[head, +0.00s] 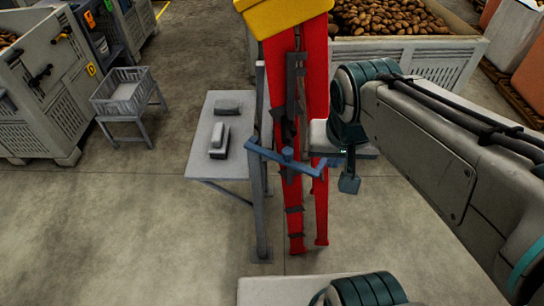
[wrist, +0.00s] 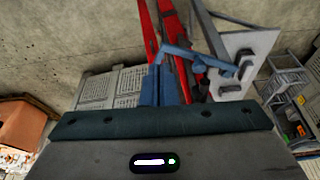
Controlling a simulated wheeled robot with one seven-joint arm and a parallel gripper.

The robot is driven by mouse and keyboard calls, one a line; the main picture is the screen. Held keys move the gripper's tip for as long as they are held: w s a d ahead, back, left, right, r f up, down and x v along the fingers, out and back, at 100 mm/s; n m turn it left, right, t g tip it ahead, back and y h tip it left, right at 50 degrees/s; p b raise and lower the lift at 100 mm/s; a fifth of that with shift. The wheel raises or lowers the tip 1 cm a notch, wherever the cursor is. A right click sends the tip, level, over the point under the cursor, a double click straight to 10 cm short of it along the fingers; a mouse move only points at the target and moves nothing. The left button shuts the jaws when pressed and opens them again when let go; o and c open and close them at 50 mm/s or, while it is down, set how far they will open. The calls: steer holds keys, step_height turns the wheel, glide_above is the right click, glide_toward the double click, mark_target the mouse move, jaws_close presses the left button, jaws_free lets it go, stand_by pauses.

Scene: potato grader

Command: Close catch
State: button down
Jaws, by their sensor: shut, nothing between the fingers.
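A blue bar with a hub in its middle (head: 286,154) sits in front of two red uprights (head: 313,100). I take it to be the catch's handle, but cannot be sure. It runs across the uprights, its right end lower in the head view. Dark grey latch-like parts (head: 296,75) lie along the red uprights above it. In the wrist view the blue bar (wrist: 200,57) shows just beyond my fingers. My gripper (head: 349,182) is shut and empty, pointing down just right of the bar's right end. My fingers (wrist: 163,88) partly hide the bar's near end; contact cannot be told.
A grey table (head: 205,160) with small grey blocks stands left of the uprights, by a grey post (head: 259,190). A potato crate (head: 430,62) stands behind. A basket on a stand (head: 124,95) is at left. The floor in front is mostly clear.

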mark_target(284, 156)
steer(key=w+a+f+m+h+b, duration=0.1)
steer(key=w+a+m+b, duration=0.15)
steer(key=a, duration=0.25)
steer(key=w+a+f+m+b, duration=0.1)
steer(key=w+a+b, duration=0.15)
steer(key=a, duration=0.35)
steer(key=shift+w+d+f+p, duration=0.25)
steer(key=shift+w+d+f, duration=0.2)
steer(key=shift+w+f, duration=0.9)
steer(key=shift+w+d+f+p, duration=0.25)
steer(key=shift+w+d+f, duration=0.25)
steer(key=shift+f, duration=1.5)
steer(key=shift+w+d+f+p, duration=0.3)
steer(key=shift+w+f, duration=0.8)
steer(key=shift+f, duration=0.6)
